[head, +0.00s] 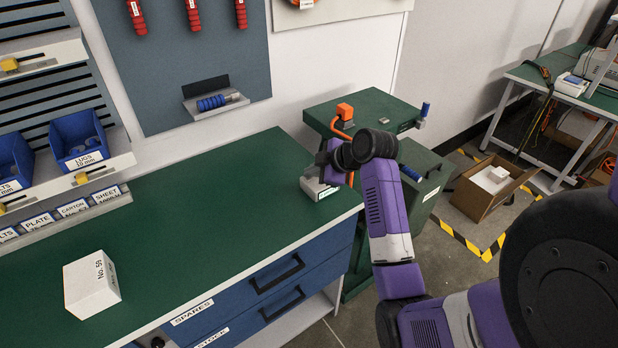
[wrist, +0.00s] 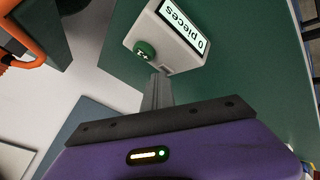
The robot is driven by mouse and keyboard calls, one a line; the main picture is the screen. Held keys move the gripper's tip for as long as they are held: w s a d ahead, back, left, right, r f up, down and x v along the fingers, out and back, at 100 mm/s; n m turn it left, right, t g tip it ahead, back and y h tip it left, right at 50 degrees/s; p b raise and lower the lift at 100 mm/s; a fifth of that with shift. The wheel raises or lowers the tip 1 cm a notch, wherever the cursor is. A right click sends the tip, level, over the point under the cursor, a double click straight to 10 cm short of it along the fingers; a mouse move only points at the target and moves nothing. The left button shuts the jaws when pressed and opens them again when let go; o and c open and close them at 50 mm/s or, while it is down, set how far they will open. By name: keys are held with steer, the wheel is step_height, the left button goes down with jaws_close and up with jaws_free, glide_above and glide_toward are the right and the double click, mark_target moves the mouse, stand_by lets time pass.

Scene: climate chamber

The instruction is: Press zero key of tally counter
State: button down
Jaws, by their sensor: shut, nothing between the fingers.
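The tally counter is a pale grey box near the right end of the green bench in the head view (head: 314,189), partly hidden by my gripper. In the wrist view the counter (wrist: 178,52) shows a display (wrist: 183,24) reading "0 pieces" and a round green key (wrist: 144,50) that seems marked "+1". My gripper (wrist: 158,78) is shut and empty. Its fingertips are at the counter's lower edge in the wrist view, beside the green key; I cannot tell whether they touch. No zero key can be made out; the fingertips may cover it. In the head view my gripper (head: 328,167) is over the counter.
A white box marked "No. 59" (head: 91,285) stands on the bench (head: 190,232) at the left. Blue bins (head: 78,140) are on the shelf behind. A green cabinet (head: 375,108) with an orange item (head: 345,112) stands just beyond the bench's right end. The bench middle is clear.

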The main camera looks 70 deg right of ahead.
mark_target(312, 180)
steer(key=shift+r, duration=0.1)
steer(key=shift+r+p, duration=0.7)
steer(key=shift+p, duration=0.1)
step_height(312, 180, up, 5)
steer(key=p, duration=0.4)
stand_by(0.9)
